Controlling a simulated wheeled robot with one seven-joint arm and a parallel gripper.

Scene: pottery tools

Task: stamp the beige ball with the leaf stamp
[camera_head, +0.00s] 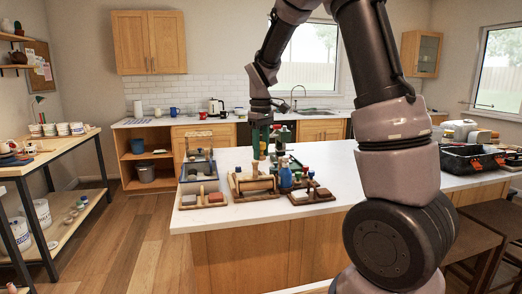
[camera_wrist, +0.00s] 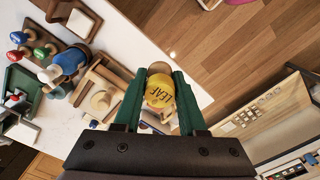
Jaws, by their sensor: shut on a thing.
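My gripper (camera_wrist: 160,78) is shut on the leaf stamp (camera_wrist: 159,92), a yellow piece marked LEAF held between the green fingers in the wrist view. A brown rounded part shows just beyond the yellow piece; I cannot tell whether it belongs to the stamp. In the head view my gripper (camera_head: 261,139) points down above the island, over the area of the wooden trays. A round beige piece (camera_wrist: 101,101) sits in a wooden tray (camera_wrist: 117,70) left of the gripper in the wrist view; I cannot tell whether it is the beige ball.
The white island top (camera_head: 345,170) has free room right of the trays. A blue bottle (camera_head: 285,177) and red- and green-topped stamps stand close to the gripper.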

